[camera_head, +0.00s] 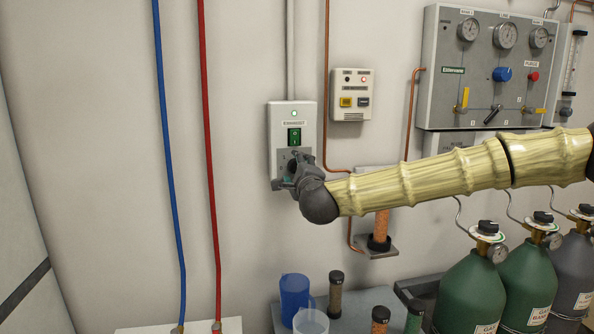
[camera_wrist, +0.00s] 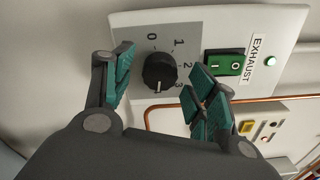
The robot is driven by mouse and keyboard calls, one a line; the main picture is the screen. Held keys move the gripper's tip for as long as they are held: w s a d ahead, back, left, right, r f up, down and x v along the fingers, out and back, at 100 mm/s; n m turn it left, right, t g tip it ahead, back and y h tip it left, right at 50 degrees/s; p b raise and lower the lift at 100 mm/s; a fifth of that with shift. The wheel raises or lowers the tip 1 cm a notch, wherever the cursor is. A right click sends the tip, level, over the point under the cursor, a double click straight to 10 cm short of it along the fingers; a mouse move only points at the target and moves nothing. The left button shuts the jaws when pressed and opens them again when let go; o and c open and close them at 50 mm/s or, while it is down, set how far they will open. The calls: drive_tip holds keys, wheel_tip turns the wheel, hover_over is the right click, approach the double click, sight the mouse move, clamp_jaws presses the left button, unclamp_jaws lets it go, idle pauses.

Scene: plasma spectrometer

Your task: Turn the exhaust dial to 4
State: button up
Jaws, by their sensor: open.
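The exhaust panel (camera_head: 308,114) is a pale box on the wall with a green rocker switch (camera_head: 294,137). In the wrist view the panel (camera_wrist: 285,22) looks turned sideways. Its black exhaust dial (camera_wrist: 160,71) shows with the numbers 0, 1, 2 and 3 around it. A pale mark on the knob points to the picture's bottom, past the 3; no 4 is visible. My gripper (camera_wrist: 163,68) is open, with one teal-padded finger on each side of the dial and visible gaps to it. In the head view my gripper (camera_head: 289,167) covers the dial.
A small control box (camera_head: 351,95) is to the right of the panel, with a copper pipe (camera_head: 326,60) between. The gas panel (camera_head: 440,50) and gas cylinders (camera_head: 470,290) are farther right. A blue cup (camera_head: 294,295) stands below. Wall left of the panel is clear up to the red pipe (camera_head: 207,130).

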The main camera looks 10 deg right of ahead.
drive_tip(key=s, duration=1.1)
drive_tip(key=shift+s, duration=0.2)
